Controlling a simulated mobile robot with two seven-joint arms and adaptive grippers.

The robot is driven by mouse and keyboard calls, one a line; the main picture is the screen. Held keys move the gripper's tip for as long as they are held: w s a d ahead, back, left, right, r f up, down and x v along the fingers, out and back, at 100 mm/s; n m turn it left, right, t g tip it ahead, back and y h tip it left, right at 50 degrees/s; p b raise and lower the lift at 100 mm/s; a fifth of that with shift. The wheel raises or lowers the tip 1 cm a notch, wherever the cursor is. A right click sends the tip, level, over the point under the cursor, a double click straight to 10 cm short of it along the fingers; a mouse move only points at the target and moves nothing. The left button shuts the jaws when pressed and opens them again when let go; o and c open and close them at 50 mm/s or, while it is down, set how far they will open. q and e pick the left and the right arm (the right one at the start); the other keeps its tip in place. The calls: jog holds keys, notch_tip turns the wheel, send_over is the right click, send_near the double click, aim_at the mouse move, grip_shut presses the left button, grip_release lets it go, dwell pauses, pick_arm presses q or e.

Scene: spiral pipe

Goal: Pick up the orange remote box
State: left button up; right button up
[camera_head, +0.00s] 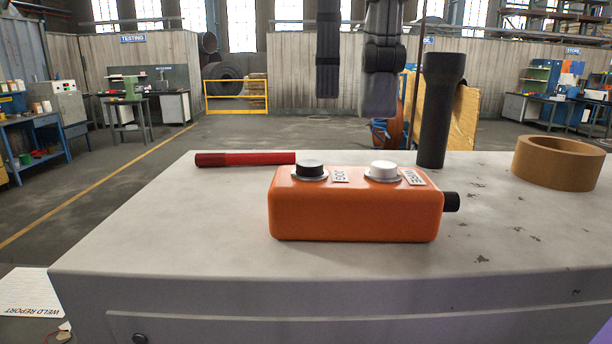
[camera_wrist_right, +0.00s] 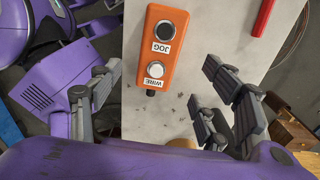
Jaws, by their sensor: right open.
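The orange remote box (camera_head: 355,215) lies on a grey cabinet top, near its front edge. It has a black knob (camera_head: 310,169) labelled JOG, a white knob (camera_head: 383,171) labelled WIRE and a black stub at its right end. In the right wrist view the box (camera_wrist_right: 155,60) shows from above, in the gap between the spread fingers. My right gripper (camera_head: 350,98) is open and empty, hanging above and apart from the box at the top of the head view. My left gripper is not in view.
On the grey cabinet top (camera_head: 150,235), a red stick (camera_head: 245,159) lies behind the box to the left. A black flashlight (camera_head: 440,115) stands upright behind it to the right, and a brown tape roll (camera_head: 557,162) lies at the right. The top's left part is clear.

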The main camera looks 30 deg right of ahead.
aim_at(363, 176)
jog(key=shift+f, duration=0.25)
jog(key=f, duration=0.1)
jog(key=s+f, duration=0.1)
jog(key=shift+s+d+f, duration=0.1)
jog(key=shift+s+f, duration=0.05)
jog(key=shift+f, duration=0.15)
jog(key=f, duration=0.2)
jog(key=w+f, duration=0.1)
jog(key=shift+f, duration=0.65)
jog(key=c, duration=1.4)
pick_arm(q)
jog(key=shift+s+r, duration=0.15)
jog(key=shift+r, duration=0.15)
pick_arm(e)
jog(key=shift+c, duration=0.7)
jog(key=shift+r, duration=0.15)
